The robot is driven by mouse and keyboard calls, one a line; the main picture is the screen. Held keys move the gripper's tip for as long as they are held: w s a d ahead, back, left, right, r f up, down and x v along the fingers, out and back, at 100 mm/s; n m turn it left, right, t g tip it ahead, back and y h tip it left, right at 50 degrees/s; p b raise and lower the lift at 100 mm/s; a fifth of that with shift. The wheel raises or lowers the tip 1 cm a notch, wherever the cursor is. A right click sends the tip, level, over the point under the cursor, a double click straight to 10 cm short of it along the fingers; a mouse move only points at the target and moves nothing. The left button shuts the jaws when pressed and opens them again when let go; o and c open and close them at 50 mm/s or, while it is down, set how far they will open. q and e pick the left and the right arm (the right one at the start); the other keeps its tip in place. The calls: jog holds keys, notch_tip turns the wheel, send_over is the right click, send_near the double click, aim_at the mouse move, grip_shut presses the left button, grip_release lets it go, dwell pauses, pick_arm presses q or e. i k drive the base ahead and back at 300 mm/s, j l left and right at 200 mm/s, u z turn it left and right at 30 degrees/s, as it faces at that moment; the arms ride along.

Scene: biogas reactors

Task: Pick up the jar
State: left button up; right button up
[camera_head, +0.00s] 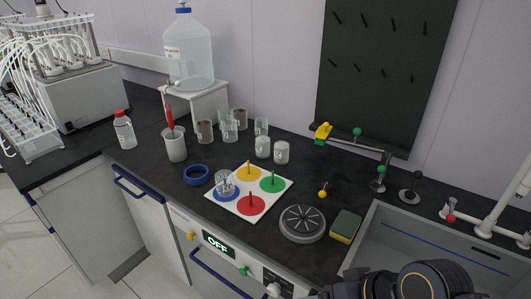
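Several small glass jars stand on the dark counter. One clear jar (224,183) sits on the blue disc of a white board (236,207). Behind it stand two jars with pale contents, a left one (263,148) and a right one (281,152). Clear jars (229,131) and two with brown contents, a nearer one (205,132) and a farther one (239,118), stand farther back. A black part of my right arm (425,282) shows at the bottom edge, well away from the jars. Its fingertips cannot be made out. My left gripper is not in view.
A white beaker (175,146) with a red-handled tool, a red-capped bottle (124,130) and a blue ring (197,174) stand left. A grey round plate (303,224), a sponge (345,226) and a sink (430,240) lie right. A large water bottle (188,50) stands behind.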

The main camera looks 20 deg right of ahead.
aim_at(262, 142)
jog(key=i+j+z, duration=0.2)
jog(key=i+j, duration=0.55)
jog(key=i+j+z, duration=0.2)
jog(key=i+j, duration=0.55)
jog(key=j, duration=0.1)
